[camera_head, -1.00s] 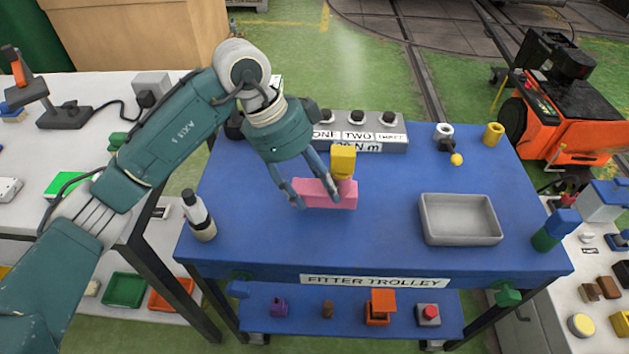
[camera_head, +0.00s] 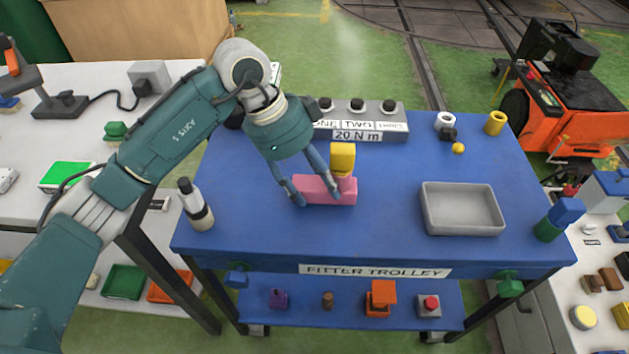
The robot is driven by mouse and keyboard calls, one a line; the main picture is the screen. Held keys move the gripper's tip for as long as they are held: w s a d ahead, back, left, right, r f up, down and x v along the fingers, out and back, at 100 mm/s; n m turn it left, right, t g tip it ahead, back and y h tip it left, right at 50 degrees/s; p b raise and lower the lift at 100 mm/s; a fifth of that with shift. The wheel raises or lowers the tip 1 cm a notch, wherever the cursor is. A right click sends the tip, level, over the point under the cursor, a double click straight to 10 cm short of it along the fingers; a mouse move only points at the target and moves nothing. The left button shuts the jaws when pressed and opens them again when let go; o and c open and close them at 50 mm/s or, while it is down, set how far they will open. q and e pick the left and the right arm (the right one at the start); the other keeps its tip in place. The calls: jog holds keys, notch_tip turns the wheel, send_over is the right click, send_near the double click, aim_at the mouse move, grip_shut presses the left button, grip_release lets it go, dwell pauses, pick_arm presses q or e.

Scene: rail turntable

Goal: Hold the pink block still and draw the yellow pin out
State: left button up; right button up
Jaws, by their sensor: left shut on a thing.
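The pink block (camera_head: 318,197) lies on the blue top of the trolley, left of the middle. The yellow pin (camera_head: 342,158) stands up from the block's right end, with a broad head on top. My left gripper (camera_head: 319,197) reaches down from the left and is shut on the pink block, one finger at its left end and the other near the pin. The pin's lower part is partly hidden by the right finger. My right gripper is not in view.
A grey tray (camera_head: 462,229) stands to the right on the trolley (camera_head: 270,238). Behind are a grey box with knobs (camera_head: 393,124), a yellow cylinder (camera_head: 495,122) and a small yellow ball (camera_head: 458,148). A bottle (camera_head: 196,205) stands at the left. The front middle is clear.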

pick_arm(q)
jog(key=shift+f, duration=0.4)
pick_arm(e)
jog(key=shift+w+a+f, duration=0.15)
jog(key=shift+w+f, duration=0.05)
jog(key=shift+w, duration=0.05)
pick_arm(q)
jog(key=shift+s+f, duration=0.1)
jog(key=shift+f, duration=0.05)
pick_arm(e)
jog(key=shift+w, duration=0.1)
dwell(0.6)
pick_arm(q)
jog(key=o, duration=1.8)
jog(key=shift+c, duration=0.2)
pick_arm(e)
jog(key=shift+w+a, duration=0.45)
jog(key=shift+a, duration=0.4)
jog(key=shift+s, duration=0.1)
